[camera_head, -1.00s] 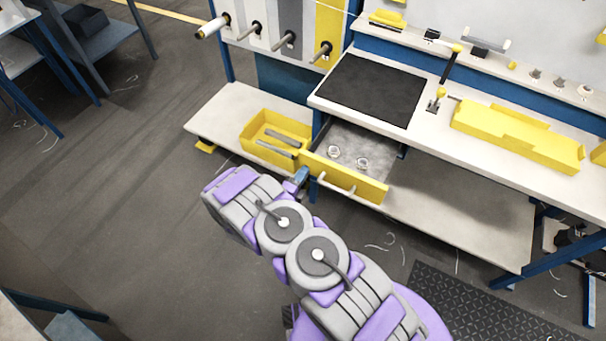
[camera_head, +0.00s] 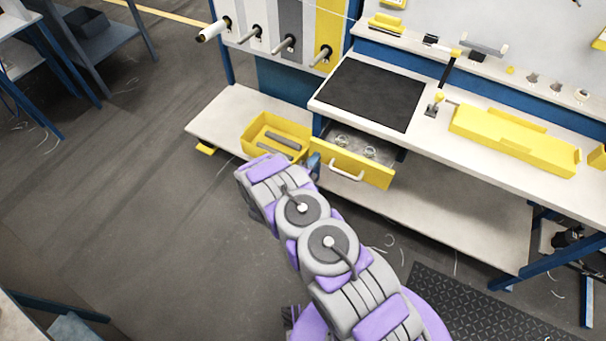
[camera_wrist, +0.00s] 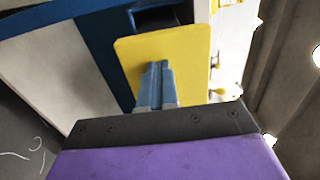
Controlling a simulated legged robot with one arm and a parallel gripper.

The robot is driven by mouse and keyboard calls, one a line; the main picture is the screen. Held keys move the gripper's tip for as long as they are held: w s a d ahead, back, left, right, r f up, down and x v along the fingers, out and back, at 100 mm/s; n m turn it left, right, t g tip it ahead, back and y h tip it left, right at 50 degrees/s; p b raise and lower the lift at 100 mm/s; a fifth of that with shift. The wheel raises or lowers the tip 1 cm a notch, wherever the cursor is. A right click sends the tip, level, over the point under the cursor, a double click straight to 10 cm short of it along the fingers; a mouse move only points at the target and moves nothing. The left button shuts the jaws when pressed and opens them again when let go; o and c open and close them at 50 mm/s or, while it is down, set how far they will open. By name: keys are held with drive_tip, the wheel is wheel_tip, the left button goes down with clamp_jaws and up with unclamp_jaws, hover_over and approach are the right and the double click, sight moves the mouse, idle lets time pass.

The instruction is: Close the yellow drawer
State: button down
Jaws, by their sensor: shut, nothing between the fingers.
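The yellow drawer (camera_head: 378,177) sits under the workbench top and is partly open. A strip of its grey inside shows, with small round items (camera_head: 369,152) in it. A pale handle (camera_head: 347,173) is on its front. My gripper (camera_head: 314,160) is at the left end of the drawer front, mostly hidden behind my arm. In the wrist view my blue fingers (camera_wrist: 157,68) are shut and empty, with their tips overlapping the yellow drawer front (camera_wrist: 190,55). They look to be against it, but exact contact is hard to tell.
A yellow bin (camera_head: 252,145) with grey bars stands on the low shelf (camera_head: 215,112) left of the drawer. The bench top holds a black mat (camera_head: 370,95) and a long yellow tray (camera_head: 515,140). The floor (camera_head: 140,210) at left is clear.

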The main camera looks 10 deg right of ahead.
sight(331, 138)
drive_tip(key=p+x, duration=0.1)
drive_tip(key=x, duration=1.3)
drive_tip(key=shift+w+d, duration=0.1)
drive_tip(key=shift+r, duration=0.1)
drive_tip(key=shift+w+d+r, duration=0.1)
drive_tip(key=shift+r, duration=0.05)
